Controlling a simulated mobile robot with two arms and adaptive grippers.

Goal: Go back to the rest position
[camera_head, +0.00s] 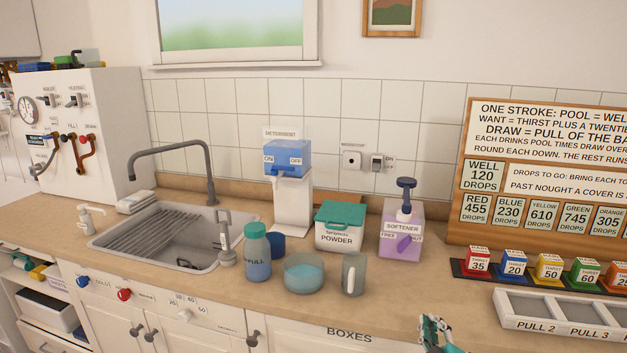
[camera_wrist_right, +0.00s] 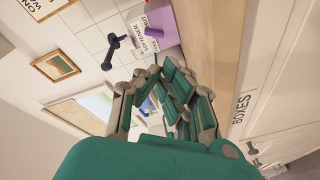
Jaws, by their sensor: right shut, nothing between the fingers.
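My right gripper (camera_head: 436,333) shows at the bottom edge of the head view, in front of the counter and above the "BOXES" drawer front. Its green and grey fingers also fill the middle of the right wrist view (camera_wrist_right: 165,88). It is shut with nothing held. The purple softener dispenser (camera_head: 402,230) stands on the counter beyond it and also shows at the top of the wrist view (camera_wrist_right: 165,25). My left gripper is in neither view.
A white divided tray (camera_head: 560,315) and several coloured blocks stand right of my gripper.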

